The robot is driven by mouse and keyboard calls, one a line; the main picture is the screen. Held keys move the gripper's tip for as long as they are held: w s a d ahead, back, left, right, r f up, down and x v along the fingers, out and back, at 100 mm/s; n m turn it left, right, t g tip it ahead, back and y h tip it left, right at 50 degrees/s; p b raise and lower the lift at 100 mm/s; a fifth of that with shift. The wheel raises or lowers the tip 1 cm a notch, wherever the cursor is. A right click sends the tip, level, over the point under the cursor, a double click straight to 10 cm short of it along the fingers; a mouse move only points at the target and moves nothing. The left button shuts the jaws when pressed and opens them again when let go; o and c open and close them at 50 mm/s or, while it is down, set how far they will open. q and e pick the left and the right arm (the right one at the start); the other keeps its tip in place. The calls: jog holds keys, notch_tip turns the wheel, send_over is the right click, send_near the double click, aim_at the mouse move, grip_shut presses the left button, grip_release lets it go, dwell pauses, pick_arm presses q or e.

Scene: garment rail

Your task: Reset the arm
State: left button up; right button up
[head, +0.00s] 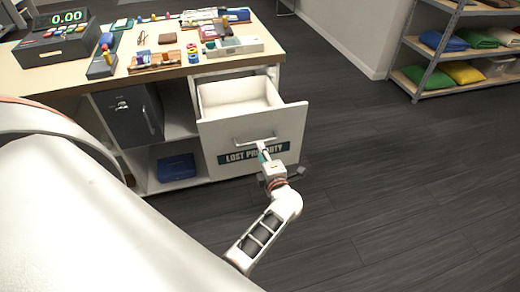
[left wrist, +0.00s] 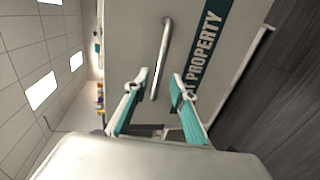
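The lost property drawer (head: 252,140) is pulled out of the desk, and its inside looks empty. Its metal handle (head: 255,141) runs across the front above the label. My left gripper (head: 264,152) is right at the drawer front, close to the handle. In the left wrist view the two teal-padded fingers of this gripper (left wrist: 160,82) are apart, with the handle (left wrist: 162,58) ahead of the gap. I cannot tell whether a finger touches the handle or front. My right gripper is out of view.
The desk top (head: 140,78) carries a cash register (head: 55,40) and several small items. A dark safe-like box (head: 127,112) and a blue folded item (head: 176,167) sit below. A shelf rack (head: 440,50) stands at right. The dark floor (head: 400,190) between is clear.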

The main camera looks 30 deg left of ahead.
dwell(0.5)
pick_arm(q)
jog(key=s+d+r+m+t+h, duration=0.1)
jog(key=s+d+m+t+h, duration=0.3)
jog(key=m, duration=0.5)
jog(key=s+d+r+m+t+h, duration=0.1)
jog(key=d+r+m+t+h, duration=0.1)
jog(key=d+m+t+h, duration=0.5)
jog(key=s+d+f+m+g+h, duration=0.2)
jog(key=s+f+m+g, duration=0.3)
jog(key=s+m, duration=0.3)
jog(key=s+d+f+m+g+h, duration=0.1)
jog(key=s+d+f+m+g, duration=0.2)
jog(key=s, duration=0.7)
notch_tip(320, 180, down, 4)
jog(key=m+g, duration=0.2)
jog(key=m, duration=0.3)
jog(key=shift+h, duration=0.4)
